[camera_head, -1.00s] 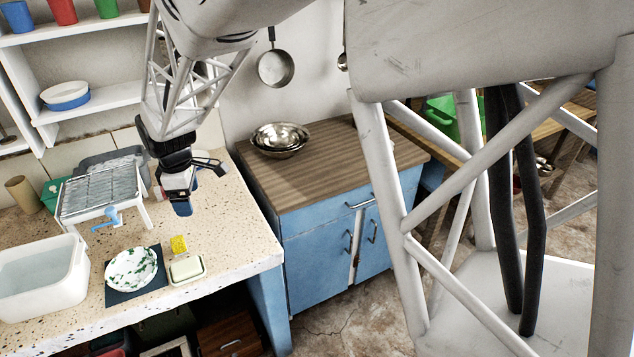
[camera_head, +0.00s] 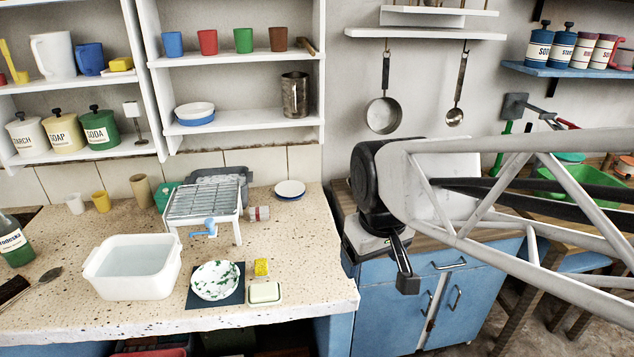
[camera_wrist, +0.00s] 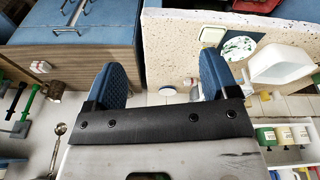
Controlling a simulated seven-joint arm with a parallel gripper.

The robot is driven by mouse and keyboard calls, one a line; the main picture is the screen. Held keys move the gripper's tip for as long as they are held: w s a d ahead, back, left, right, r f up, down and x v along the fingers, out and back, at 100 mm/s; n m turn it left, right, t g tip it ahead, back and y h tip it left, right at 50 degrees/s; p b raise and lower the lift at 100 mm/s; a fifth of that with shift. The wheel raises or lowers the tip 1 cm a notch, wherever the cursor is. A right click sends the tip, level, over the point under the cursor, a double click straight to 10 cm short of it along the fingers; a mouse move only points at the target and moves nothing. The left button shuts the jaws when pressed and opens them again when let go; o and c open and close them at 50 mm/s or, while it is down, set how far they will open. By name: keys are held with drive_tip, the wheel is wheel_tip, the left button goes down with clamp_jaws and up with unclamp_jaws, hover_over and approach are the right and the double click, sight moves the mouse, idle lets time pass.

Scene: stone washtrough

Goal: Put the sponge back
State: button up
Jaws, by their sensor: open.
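A small yellow sponge (camera_head: 261,267) stands on the speckled counter, behind a pale green-and-white soap dish (camera_head: 265,293) and right of a green-spotted plate (camera_head: 215,280). My gripper (camera_head: 403,278) is to the right of the counter, in front of the blue cabinet, apart from the sponge. In the wrist view my gripper (camera_wrist: 165,78) has its two blue fingers wide apart with nothing between them. The soap dish (camera_wrist: 212,36) and plate (camera_wrist: 238,47) show there beyond the right finger; I cannot make out the sponge in that view.
A white basin (camera_head: 133,267) stands left of the plate. A wire rack (camera_head: 203,200) with a blue tap-like part stands behind it. A jar (camera_head: 258,213) lies right of the rack. Another yellow block (camera_head: 121,64) sits on the upper left shelf. The counter's front right is clear.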

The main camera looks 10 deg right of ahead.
drive_tip(key=s+d+m, duration=0.1)
drive_tip(key=s+m, duration=0.1)
drive_tip(key=s, duration=0.4)
drive_tip(key=shift+s+d+f+m, duration=0.2)
drive_tip(key=shift+s+d+m, duration=0.15)
drive_tip(key=shift+d+m, duration=0.05)
